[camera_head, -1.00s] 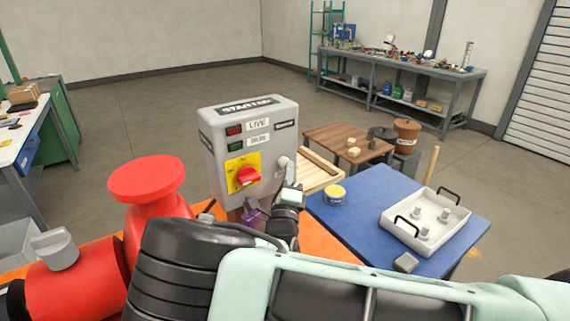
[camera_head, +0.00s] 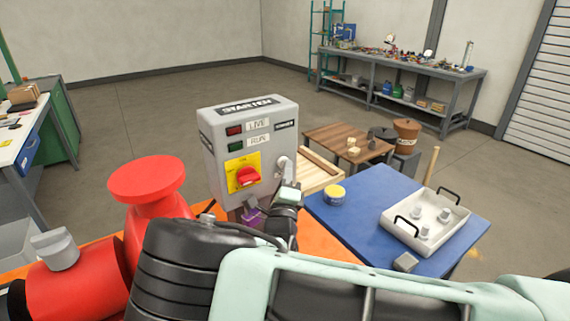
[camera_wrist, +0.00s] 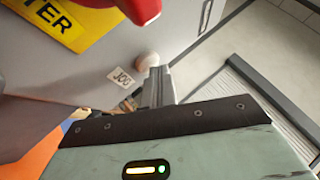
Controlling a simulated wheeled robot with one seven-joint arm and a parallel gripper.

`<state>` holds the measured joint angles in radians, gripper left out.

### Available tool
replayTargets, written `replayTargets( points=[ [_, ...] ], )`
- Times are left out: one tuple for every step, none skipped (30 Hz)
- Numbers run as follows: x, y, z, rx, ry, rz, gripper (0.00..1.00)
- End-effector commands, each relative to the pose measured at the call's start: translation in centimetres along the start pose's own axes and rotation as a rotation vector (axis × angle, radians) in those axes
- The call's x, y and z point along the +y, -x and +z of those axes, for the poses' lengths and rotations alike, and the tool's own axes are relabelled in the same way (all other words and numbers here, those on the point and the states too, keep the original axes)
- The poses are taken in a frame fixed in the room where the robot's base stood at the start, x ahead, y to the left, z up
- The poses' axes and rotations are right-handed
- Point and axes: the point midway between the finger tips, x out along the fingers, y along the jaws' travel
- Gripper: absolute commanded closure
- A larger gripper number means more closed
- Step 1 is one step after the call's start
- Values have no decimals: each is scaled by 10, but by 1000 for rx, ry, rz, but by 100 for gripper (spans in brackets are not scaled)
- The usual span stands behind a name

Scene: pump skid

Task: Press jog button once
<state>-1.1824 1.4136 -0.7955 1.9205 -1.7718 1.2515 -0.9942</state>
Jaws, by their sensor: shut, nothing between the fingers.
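The grey starter box (camera_head: 222,163) stands upright in the head view, with a red rotary handle (camera_head: 248,176) on a yellow plate. In the wrist view, the round pale jog button (camera_wrist: 146,62) sits on the box's grey face, beside the white JOG label (camera_wrist: 121,78). The red handle (camera_wrist: 138,8) is close above it. My gripper (camera_wrist: 156,72) is shut and empty. Its fingertips are at the button's lower right edge and partly cover it; I cannot tell whether they touch. In the head view my gripper (camera_head: 284,172) is at the box's lower right front.
A red valve-like body (camera_head: 148,190) stands left of the box. A wooden table (camera_head: 330,137) stands behind. Open floor lies beyond.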

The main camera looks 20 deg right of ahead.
Motion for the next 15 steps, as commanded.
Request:
replayTargets(
  points=[
    [-2, 1, 0, -1, 1, 1, 100],
    [-2, 2, -1, -1, 1, 1, 100],
    [-4, 3, -2, -1, 2, 1, 100],
    [-4, 4, -2, -1, 2, 1, 100],
    [-5, 5, -3, -1, 2, 1, 100],
    [-7, 6, -4, -1, 2, 1, 100],
    [-8, 8, -5, -1, 1, 1, 100],
    [-8, 9, -6, -2, 1, 1, 100],
    [-9, 10, -6, -2, 1, 0, 100],
    [-9, 10, -7, -1, 0, 0, 100],
    [-9, 11, -7, -1, 0, 0, 100],
    [-9, 11, -8, -1, 0, 0, 100],
    [-9, 12, -8, -1, 0, 0, 100],
    [-9, 12, -8, -1, 0, 0, 100],
    [-8, 12, -8, -1, 0, 0, 100]
  ],
)
